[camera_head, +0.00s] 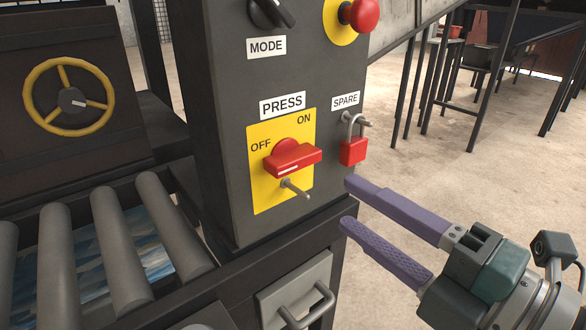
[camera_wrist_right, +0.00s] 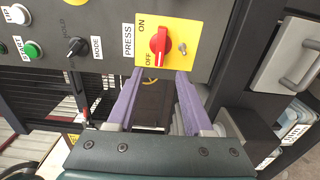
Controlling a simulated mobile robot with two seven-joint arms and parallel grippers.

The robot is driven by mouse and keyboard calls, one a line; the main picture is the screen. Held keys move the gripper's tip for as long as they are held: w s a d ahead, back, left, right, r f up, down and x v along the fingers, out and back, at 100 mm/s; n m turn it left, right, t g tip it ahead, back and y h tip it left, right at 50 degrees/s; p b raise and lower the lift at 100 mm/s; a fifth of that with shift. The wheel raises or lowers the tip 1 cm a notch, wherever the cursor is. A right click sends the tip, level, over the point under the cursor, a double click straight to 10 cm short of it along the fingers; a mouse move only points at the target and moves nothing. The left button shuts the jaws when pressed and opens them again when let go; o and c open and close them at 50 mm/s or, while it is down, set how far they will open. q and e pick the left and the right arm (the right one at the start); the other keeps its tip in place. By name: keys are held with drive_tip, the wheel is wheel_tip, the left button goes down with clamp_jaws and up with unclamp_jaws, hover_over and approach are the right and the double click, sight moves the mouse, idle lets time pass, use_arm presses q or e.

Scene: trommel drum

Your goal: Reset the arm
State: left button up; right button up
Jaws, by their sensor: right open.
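My right gripper (camera_head: 348,203) comes in from the right in the head view, with its two purple fingers apart and nothing between them. Its tips are just right of the control panel's lower edge, below the red padlock (camera_head: 354,151). In the right wrist view the open fingers (camera_wrist_right: 158,82) reach toward the panel, below the yellow PRESS plate (camera_wrist_right: 191,58). The red PRESS switch (camera_head: 292,158) has its white mark toward the OFF side; it also shows in the right wrist view (camera_wrist_right: 159,46). My left gripper is not in view.
The padlock hangs at the SPARE hasp (camera_head: 356,119). A metal pin (camera_head: 296,188) sticks out below the switch. A drawer-like panel with a handle (camera_head: 306,305) is below. Rollers (camera_head: 118,248) and a yellow handwheel (camera_head: 69,97) are left. Open floor (camera_head: 440,185) lies right.

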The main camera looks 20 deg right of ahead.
drive_tip(key=s+d+r+m+g+h+p, duration=0.1)
drive_tip(key=d+r+m+g+h+p, duration=0.1)
drive_tip(key=d+r+m+h+p, duration=0.35)
drive_tip(key=s+d+r+m+g+h+p, duration=0.1)
drive_tip(key=d+r+m+g+h+p, duration=0.15)
drive_tip(key=r+m+p, duration=0.5)
drive_tip(key=s+a+r+m+g+y+p, duration=0.1)
drive_tip(key=s+a+r+m+g+p, duration=0.25)
drive_tip(key=s+p, duration=0.35)
drive_tip(key=s+a+r+m+g+y+p, duration=0.1)
drive_tip(key=s+a+r+m+g+p, duration=0.15)
drive_tip(key=s+m+g+p, duration=0.35)
wheel_tip(320, 180, up, 36)
drive_tip(key=n+p, duration=0.2)
drive_tip(key=p, duration=3.5)
drive_tip(key=shift+s+d+t, duration=0.3)
drive_tip(key=shift+s+d, duration=0.1)
